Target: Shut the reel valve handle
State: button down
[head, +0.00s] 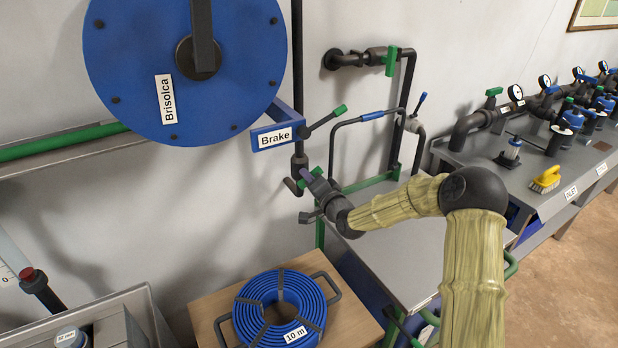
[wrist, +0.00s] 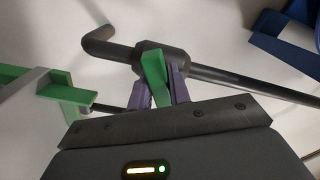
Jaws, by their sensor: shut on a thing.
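The reel valve handle is a small green lever, seen in the wrist view (wrist: 154,76) on a dark round valve body (wrist: 177,57) in a dark pipe. In that view the handle points down toward my gripper and lies across the pipe's line. My gripper (wrist: 156,92) has its two purple fingers on either side of the handle and is shut on it. In the head view, my gripper (head: 306,178) is at the lower end of the vertical pipe below the blue reel (head: 140,60).
A brake lever (head: 326,120) with a green tip sticks out just above my gripper, by the blue "Brake" bracket (head: 258,137). A grey cart (head: 385,260) with a tall frame stands close on the right. A coiled blue hose (head: 250,310) lies on a wooden surface below.

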jog(key=m, duration=0.6)
jog(key=shift+d+p, duration=0.1)
jog(key=shift+p, duration=0.2)
jog(key=c, duration=1.3)
grip_release()
jog(key=shift+c, duration=0.2)
jog(key=shift+s, duration=0.1)
jog(key=shift+r, duration=0.1)
